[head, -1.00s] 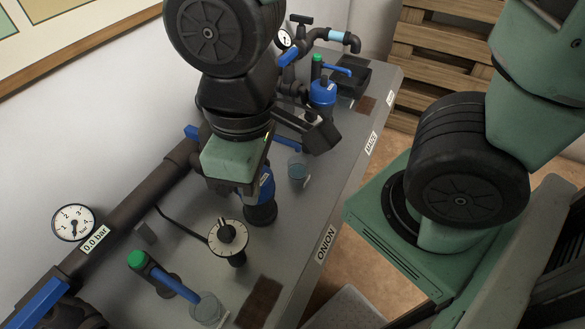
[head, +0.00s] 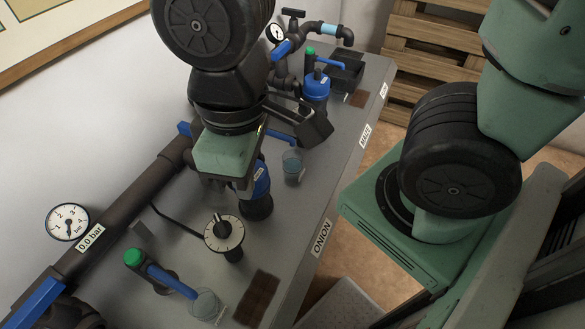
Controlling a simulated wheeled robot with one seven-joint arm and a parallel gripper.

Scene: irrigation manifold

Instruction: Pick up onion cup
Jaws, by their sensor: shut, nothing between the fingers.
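The onion cup (head: 207,305) is a small clear cup with bluish contents. My gripper (head: 222,186) hangs below my green wrist, above the bench, beyond the dial and apart from the cup. It is shut and empty. Its fingertips are small and partly lost against the dark and blue parts behind.
A white dial knob (head: 224,233) stands between my gripper and the cup. A brown mat (head: 257,297) lies right of the cup. Another cup (head: 292,166) stands farther back by a blue filter. A dark pipe with a pressure gauge (head: 68,222) runs along the wall.

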